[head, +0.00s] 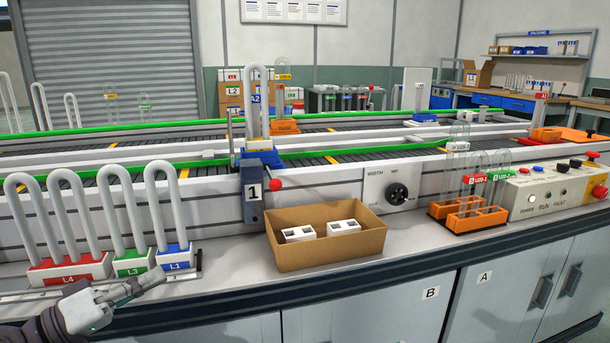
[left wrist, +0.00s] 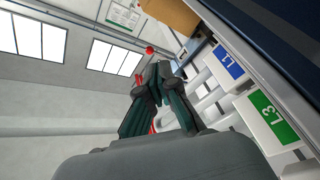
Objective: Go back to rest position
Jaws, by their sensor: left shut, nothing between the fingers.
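My left gripper (head: 128,290) is low at the left in the head view, in front of the blue L1 block (head: 175,260) and the green L3 block (head: 133,265). In the left wrist view its fingers (left wrist: 160,80) are together with nothing between them. The blue L1 block (left wrist: 226,63) and the green L3 block (left wrist: 270,117) show at the right there. My right gripper is in neither view.
A red L4 block (head: 68,270) with white U-shaped tubes stands left of L3. A cardboard box (head: 327,250) with two white blocks sits mid-counter. An orange rack (head: 468,213) and control panel (head: 553,190) stand at the right. A conveyor (head: 320,185) runs behind.

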